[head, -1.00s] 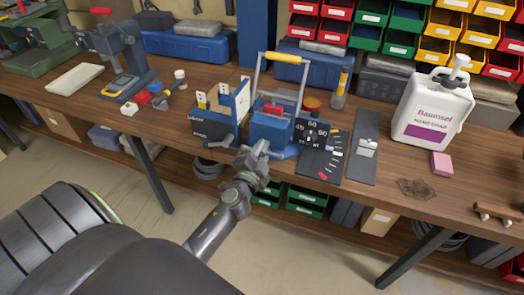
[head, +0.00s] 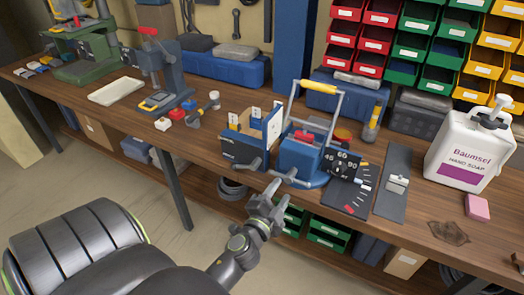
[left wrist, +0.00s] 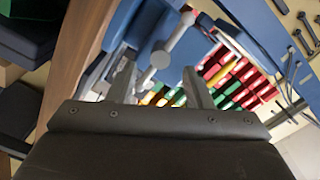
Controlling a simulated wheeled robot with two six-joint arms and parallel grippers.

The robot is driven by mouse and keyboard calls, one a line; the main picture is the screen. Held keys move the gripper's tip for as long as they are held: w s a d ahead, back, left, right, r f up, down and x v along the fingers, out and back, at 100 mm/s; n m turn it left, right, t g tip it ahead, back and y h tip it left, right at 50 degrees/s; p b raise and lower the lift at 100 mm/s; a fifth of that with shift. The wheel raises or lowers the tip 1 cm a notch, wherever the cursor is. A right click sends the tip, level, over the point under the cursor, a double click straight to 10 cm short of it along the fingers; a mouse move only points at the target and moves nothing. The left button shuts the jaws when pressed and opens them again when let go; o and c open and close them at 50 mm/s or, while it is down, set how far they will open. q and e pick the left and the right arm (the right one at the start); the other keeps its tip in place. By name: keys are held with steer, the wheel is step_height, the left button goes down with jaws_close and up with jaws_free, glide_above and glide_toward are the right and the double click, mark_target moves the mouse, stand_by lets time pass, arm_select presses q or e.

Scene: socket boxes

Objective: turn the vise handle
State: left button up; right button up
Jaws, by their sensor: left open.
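The blue vise (head: 301,157) stands at the bench's front edge in the head view. Its grey handle (head: 290,175) is at the front, small and hard to make out there. In the left wrist view the handle (left wrist: 179,38) is a slanted grey bar with a round hub, beyond and between my finger tips. My left gripper (head: 277,194) is in front of and just below the vise, apart from the handle as far as I can see. Its two fingers also show in the left wrist view (left wrist: 160,82), spread and empty. My right gripper is not in view.
A blue box with panels (head: 246,147) stands left of the vise. A dial panel (head: 343,164) and a grey plate (head: 392,190) lie to the right, then a soap canister (head: 462,145). Green bins (head: 328,229) sit on the shelf below. The floor in front is clear.

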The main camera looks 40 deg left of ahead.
arm_select(q)
steer(key=b+v, duration=0.2)
steer(key=v, duration=0.8)
steer(key=shift+s, duration=0.35)
steer(key=s+f+n+g+h, duration=0.1)
steer(key=s+f+n+g, duration=0.2)
steer(key=f, duration=1.2)
steer(key=s+f+n+g+h, duration=0.1)
steer(key=s+f+g, duration=0.3)
steer(key=f, duration=1.2)
steer(key=s+a+f+n+g+h, duration=0.1)
steer(key=s+f+n+g, duration=0.4)
steer(key=s+f, duration=1.3)
steer(key=s+g, duration=0.3)
steer(key=g, duration=0.1)
steer(key=shift+s+a+f+n, duration=0.2)
steer(key=shift+s+n, duration=0.15)
steer(key=shift+n, duration=0.05)
